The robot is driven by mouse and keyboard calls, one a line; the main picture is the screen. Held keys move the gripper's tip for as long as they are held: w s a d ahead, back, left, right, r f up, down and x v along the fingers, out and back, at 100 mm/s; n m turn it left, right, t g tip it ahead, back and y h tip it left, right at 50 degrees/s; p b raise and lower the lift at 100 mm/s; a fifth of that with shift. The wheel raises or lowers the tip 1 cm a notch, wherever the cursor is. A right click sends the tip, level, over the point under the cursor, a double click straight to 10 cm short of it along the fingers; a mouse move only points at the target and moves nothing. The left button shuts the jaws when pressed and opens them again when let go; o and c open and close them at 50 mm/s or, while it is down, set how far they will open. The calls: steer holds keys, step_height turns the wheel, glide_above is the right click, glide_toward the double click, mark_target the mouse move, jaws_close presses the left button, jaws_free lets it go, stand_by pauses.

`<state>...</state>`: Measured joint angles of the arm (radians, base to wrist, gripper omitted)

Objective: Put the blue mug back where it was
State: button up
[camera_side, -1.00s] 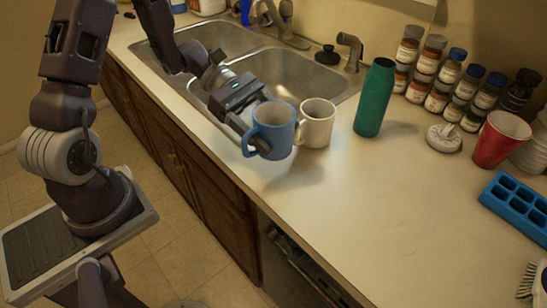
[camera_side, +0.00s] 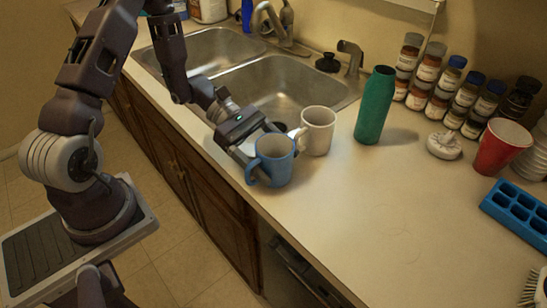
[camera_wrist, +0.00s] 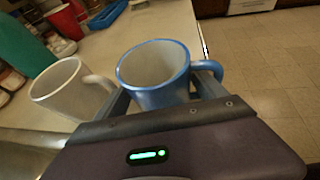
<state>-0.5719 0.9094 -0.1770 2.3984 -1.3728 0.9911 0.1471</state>
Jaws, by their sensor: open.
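The blue mug (camera_side: 275,160) stands upright near the counter's front edge, its handle toward that edge. It also shows in the wrist view (camera_wrist: 160,90). My gripper (camera_side: 258,150) is open, with its fingers low on either side of the blue mug; the wrist view shows a finger at each side of it. Whether the fingers touch the mug is hard to tell. A white mug (camera_side: 318,130) stands just behind and to the right of it, and shows at left in the wrist view (camera_wrist: 70,90).
A double sink (camera_side: 285,85) lies behind my gripper. A green bottle (camera_side: 374,105), a white lidded item (camera_side: 444,145), a red cup (camera_side: 501,147), spice jars (camera_side: 437,85) and a blue tray (camera_side: 518,205) stand to the right. The front middle counter (camera_side: 370,215) is clear.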

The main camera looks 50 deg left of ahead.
steer(key=shift+r, duration=0.2)
steer(key=v, duration=1.1)
steer(key=shift+w+a, duration=0.1)
steer(key=shift+a+r, duration=0.2)
steer(key=s+d+r+m+t+y, duration=0.1)
steer(key=s+d+r+m+y, duration=0.2)
steer(key=s+r+m+y, duration=0.3)
steer(key=s+d+r+m+t+y, duration=0.2)
steer(key=s+d+r+m+y, duration=0.1)
steer(key=s+r+m+y, duration=0.4)
steer(key=s+r+m, duration=0.1)
steer(key=s+m, duration=0.2)
steer(key=m, duration=0.4)
steer(key=shift+s+r, duration=0.2)
